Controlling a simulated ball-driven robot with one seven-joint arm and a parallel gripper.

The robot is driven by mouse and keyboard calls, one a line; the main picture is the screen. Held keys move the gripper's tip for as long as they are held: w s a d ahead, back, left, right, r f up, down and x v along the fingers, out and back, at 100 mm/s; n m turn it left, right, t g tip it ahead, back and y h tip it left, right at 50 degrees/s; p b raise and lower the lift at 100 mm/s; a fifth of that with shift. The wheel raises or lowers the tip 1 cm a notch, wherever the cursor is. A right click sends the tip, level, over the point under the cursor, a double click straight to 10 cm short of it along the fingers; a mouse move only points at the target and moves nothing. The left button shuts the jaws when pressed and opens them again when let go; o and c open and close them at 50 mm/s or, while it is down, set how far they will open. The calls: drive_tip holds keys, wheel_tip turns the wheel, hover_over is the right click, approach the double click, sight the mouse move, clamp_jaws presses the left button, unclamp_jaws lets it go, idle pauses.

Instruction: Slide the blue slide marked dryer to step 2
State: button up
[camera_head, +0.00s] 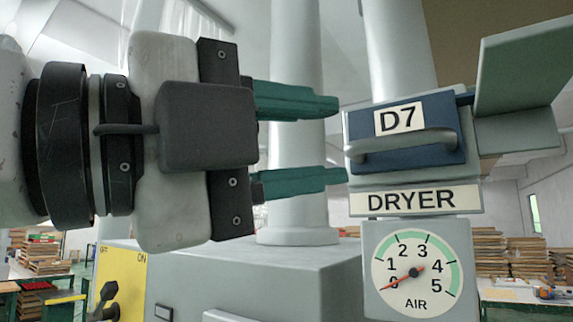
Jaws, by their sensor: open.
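The blue slide (440,150) is marked D7 and has a grey bar handle (405,143) across its front. The DRYER label (416,200) is just below it. Under that is the AIR dial (414,268), numbered up to 5, with its red needle close to 0. My gripper (342,141) points right from the left side. Its two teal fingers are apart, one above and one below the height of the handle, with their tips close to the slide's left edge. Nothing is between the fingers. I cannot tell whether the tips touch the slide.
A grey plate (523,68) sticks up at the slide's upper right. A yellow panel (121,284) with an on/off switch is at the lower left. A grey cabinet (270,275) and a pale column (298,190) stand behind my gripper.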

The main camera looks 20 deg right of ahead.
sight(386, 144)
drive_tip(key=p+x, duration=0.3)
drive_tip(key=x, duration=0.7)
clamp_jaws()
idle(0.4)
